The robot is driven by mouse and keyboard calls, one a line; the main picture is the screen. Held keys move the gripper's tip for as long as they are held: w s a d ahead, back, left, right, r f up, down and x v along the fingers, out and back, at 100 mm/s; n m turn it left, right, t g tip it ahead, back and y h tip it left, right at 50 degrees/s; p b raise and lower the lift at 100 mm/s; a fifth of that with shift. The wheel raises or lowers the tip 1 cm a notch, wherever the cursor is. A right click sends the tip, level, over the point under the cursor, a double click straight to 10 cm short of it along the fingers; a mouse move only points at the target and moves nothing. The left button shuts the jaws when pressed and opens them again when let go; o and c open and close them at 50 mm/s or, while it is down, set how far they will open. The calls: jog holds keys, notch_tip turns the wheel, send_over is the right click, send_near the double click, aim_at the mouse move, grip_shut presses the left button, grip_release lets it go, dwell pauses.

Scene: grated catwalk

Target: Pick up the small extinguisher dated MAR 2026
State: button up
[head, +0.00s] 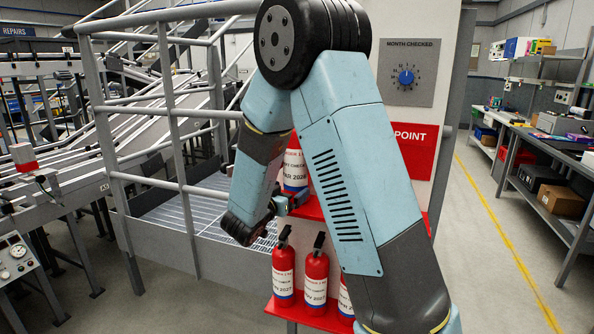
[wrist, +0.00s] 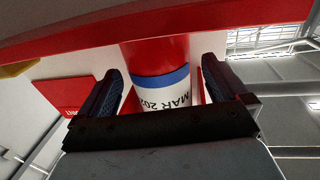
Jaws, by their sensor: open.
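A small red extinguisher (head: 294,172) with a white label stands on the upper red shelf in the head view, partly hidden by my arm. Its label ends in what looks like 2026. In the wrist view the extinguisher (wrist: 162,98) has a blue band and a label reading "MAR 202", with the last digit cut off. My gripper (wrist: 160,82) is open, with one dark blue finger on each side of the extinguisher and gaps between. My gripper (head: 288,203) also shows in the head view at the front of that shelf.
Several more red extinguishers (head: 315,282) stand on the lower red shelf, some behind my arm. A grey railing (head: 180,150) and grated walkway are on the left. A white panel with a month dial (head: 406,77) rises behind my arm. A workbench (head: 545,150) stands at right.

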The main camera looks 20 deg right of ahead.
jog(key=x, duration=0.5)
jog(key=shift+d, duration=0.1)
jog(key=shift+r, duration=0.1)
jog(key=c, duration=1.8)
